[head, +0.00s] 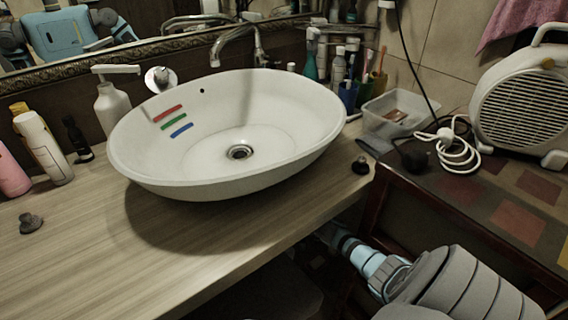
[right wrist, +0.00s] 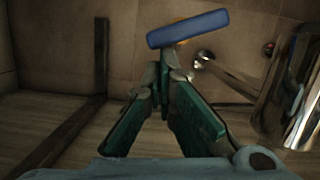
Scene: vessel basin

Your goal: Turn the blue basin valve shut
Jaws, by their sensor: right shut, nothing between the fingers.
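The blue valve handle (right wrist: 188,28) is a short, slightly tilted bar at the top of the right wrist view. My right gripper (right wrist: 168,62) is shut and empty, with its fingertips just below the handle in that picture. I cannot tell whether the tips touch it. In the head view my right arm reaches down under the counter, and its gripper and the valve are hidden there. The white basin (head: 215,172) stands on the counter, with red, green and blue stripes inside. My left gripper is not in view.
A shiny metal pipe (right wrist: 290,95) and a thin rod with a round end (right wrist: 203,57) are right of the gripper. A dark bar (right wrist: 100,75) stands at left. The wooden counter (head: 150,270) and a side cabinet (head: 470,215) with a heater (head: 520,100) flank my arm.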

